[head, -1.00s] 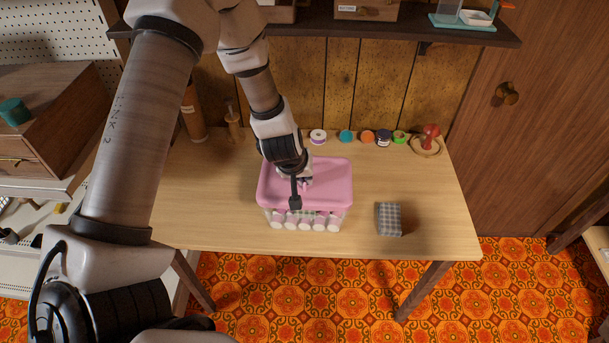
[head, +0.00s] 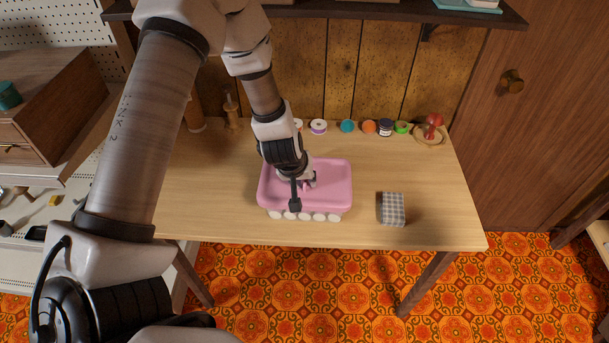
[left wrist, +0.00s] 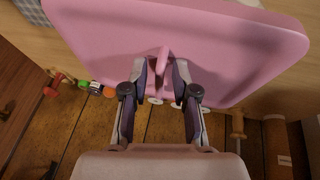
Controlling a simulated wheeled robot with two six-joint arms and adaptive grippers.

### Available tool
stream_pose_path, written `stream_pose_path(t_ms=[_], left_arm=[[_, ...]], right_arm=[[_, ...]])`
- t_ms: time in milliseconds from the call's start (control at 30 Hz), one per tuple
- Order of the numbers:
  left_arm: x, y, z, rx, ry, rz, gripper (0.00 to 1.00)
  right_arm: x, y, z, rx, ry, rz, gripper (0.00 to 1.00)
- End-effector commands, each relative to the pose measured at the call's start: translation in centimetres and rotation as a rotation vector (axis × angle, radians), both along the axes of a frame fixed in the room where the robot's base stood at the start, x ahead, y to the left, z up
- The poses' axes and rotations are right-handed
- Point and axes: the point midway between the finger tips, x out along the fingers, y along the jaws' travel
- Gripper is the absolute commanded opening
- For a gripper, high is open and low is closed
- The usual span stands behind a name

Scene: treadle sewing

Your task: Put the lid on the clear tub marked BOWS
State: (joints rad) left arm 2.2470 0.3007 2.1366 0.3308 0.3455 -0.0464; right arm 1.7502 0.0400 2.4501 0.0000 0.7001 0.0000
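The pink lid (head: 333,184) is over the clear tub (head: 333,217) on the table. Below the lid's front edge, only a low strip of the tub with a row of white round shapes shows. No BOWS marking is readable. I cannot tell whether the lid touches the rim. My left gripper (head: 305,182) is above the lid, fingers down. In the left wrist view, its fingers (left wrist: 165,88) are closed about the lid's small upright handle (left wrist: 162,61), and the pink lid (left wrist: 215,35) spans the top. My right gripper is not in view.
A grey checked block (head: 392,209) stands right of the tub. Thread spools (head: 347,126) and a red pincushion-like item (head: 433,125) line the table's back. A wooden shelf (head: 400,12) is above. The table's right front is clear.

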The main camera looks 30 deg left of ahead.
Motion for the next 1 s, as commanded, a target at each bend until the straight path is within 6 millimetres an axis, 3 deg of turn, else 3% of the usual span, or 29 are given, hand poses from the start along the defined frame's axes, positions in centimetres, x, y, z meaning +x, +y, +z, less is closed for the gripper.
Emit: stream_pose_path(t_ms=[433,800,1000], left_arm=[[0.1,0.1,1.2,0.002,-0.014,0.002,0.37],[-3.6,-0.4,9.1,0.000,-0.013,0.004,0.37],[-4.6,-0.4,11.0,0.001,-0.009,0.002,0.37]], right_arm=[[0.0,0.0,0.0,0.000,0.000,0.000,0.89],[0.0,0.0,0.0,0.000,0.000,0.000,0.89],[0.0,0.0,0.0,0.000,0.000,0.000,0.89]])
